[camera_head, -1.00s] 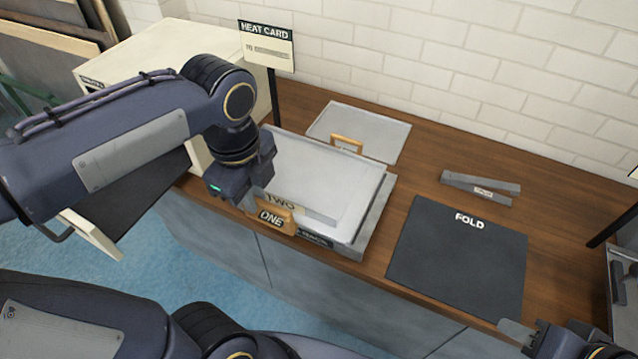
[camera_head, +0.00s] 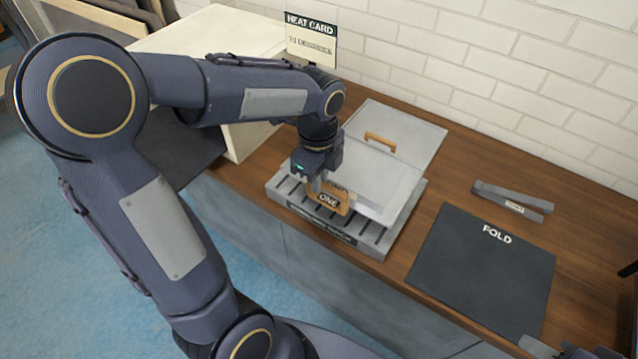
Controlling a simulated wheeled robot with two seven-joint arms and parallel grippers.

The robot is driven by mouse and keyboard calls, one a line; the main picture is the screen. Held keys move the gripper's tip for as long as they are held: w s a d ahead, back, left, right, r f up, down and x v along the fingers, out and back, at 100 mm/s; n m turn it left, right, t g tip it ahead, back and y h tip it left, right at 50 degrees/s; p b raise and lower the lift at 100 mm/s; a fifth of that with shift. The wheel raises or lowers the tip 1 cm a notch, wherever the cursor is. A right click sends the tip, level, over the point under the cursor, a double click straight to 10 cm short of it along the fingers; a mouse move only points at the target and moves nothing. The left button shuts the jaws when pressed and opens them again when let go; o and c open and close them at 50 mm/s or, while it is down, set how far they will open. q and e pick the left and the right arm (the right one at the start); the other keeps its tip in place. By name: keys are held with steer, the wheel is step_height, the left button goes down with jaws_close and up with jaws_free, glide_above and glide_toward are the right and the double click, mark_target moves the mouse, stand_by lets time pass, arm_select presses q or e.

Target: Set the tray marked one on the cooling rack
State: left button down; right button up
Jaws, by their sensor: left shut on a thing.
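My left gripper (camera_head: 318,186) is shut on the wooden handle of the tray marked one (camera_head: 380,178). The handle's "ONE" label (camera_head: 328,200) faces me. The grey tray sits over the far part of the slatted cooling rack (camera_head: 372,236), whose front slats show bare. I cannot tell whether the tray rests on the rack or is just above it. Another wooden label behind the gripper is mostly hidden. My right gripper (camera_head: 570,350) shows only partly at the bottom right edge, and its jaw state is unclear.
Another grey tray (camera_head: 410,130) with a wooden handle (camera_head: 380,141) lies behind the rack. A black mat marked "FOLD" (camera_head: 485,265) and grey tongs (camera_head: 512,201) lie to the right. A heat card (camera_head: 311,42) stands at the back, beside a cream box (camera_head: 215,35) with an open dark door.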

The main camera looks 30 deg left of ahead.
arm_select(q)
steer(key=shift+w+a+f, duration=0.4)
steer(key=shift+w+f, duration=0.3)
steer(key=shift+f, duration=0.1)
steer(key=shift+w+a+f, duration=0.1)
steer(key=shift+f, duration=0.85)
steer(key=shift+w+a+f, duration=0.1)
steer(key=shift+f, duration=0.9)
steer(key=c, duration=1.5)
jaws_free()
steer(key=shift+f, duration=0.1)
steer(key=shift+o, duration=0.2)
step_height(320, 180, up, 11)
steer(key=s+d+n+t+h, duration=0.2)
steer(key=s+n, duration=0.6)
steer(key=n, duration=0.2)
steer(key=s+d+n+t+h, duration=0.1)
steer(key=s+d+n+t, duration=0.1)
steer(key=s+n, duration=0.7)
steer(key=shift+d+f+n+t+h, duration=0.2)
steer(key=shift+n+t+h, duration=0.2)
steer(key=shift+n+t, duration=0.4)
steer(key=shift+s, duration=0.1)
